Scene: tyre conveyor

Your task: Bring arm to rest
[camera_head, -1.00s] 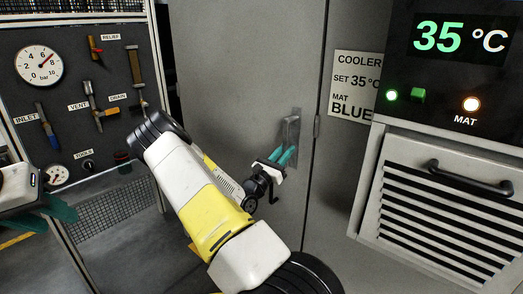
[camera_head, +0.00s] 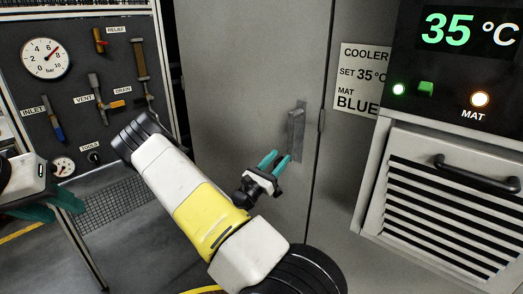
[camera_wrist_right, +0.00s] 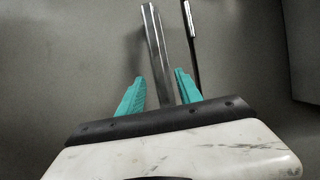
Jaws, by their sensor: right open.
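My right gripper (camera_head: 278,157) is open and empty in front of the grey cabinet door (camera_head: 240,75), just left of and below its upright metal handle (camera_head: 297,132). In the right wrist view, the gripper (camera_wrist_right: 160,76) has its teal fingers spread, and the door handle (camera_wrist_right: 155,45) shows beyond and between them. The fingers look apart from the handle, though the exact gap is hard to judge. My left gripper (camera_head: 62,202) is at the left edge of the head view with teal fingers partly visible; its opening is unclear.
A cooler sign (camera_head: 362,80) hangs right of the door. A control panel (camera_head: 465,60) reads 35 °C above a louvred drawer (camera_head: 450,200) with a black handle. A tool and gauge board (camera_head: 75,80) stands at the left. The door looks closed.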

